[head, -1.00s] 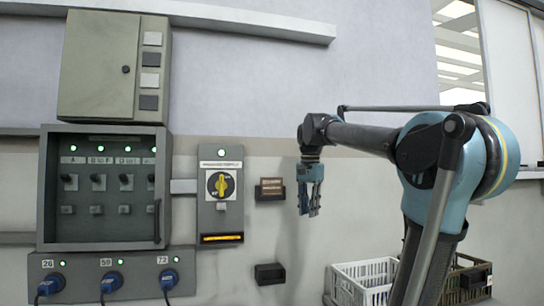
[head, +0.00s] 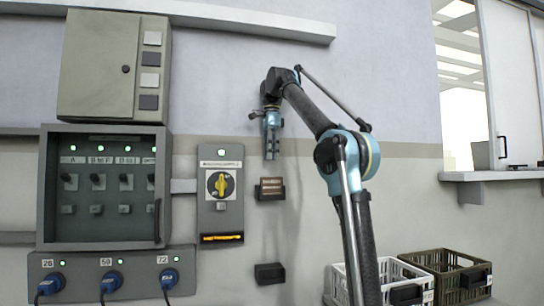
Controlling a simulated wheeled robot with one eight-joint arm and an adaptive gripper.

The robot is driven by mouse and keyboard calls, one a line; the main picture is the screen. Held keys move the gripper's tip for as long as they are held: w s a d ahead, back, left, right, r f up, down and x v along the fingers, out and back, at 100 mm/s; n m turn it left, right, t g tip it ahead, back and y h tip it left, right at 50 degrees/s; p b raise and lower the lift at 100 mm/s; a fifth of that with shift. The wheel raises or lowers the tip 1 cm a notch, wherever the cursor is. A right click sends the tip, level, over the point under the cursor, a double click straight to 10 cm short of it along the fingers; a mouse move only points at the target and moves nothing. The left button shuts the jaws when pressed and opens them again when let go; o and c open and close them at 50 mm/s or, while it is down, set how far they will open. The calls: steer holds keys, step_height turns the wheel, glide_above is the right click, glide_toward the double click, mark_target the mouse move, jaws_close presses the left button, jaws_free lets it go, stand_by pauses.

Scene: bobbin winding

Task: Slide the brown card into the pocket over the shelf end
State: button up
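A small brown card (head: 271,182) stands in a black wall holder (head: 271,195) just right of the yellow rotary switch panel. My gripper (head: 271,156) points down above the card, apart from it in the picture. Its two fingers look parted with nothing between them. A second black holder (head: 269,274) sits lower on the wall and looks empty. A long grey shelf (head: 240,20) runs along the top of the wall and ends at the right. I cannot make out a pocket over that end.
A switch cabinet (head: 160,185) and a grey rotary switch panel (head: 220,155) stand left of the card. A white crate (head: 348,285) and a brown crate (head: 425,260) are at the lower right. A sill (head: 505,176) with a grey box (head: 481,155) juts out at the right.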

steer(key=shift+f, duration=4.4)
jaws_close()
steer(key=shift+r, duration=0.1)
steer(key=shift+r, duration=3.65)
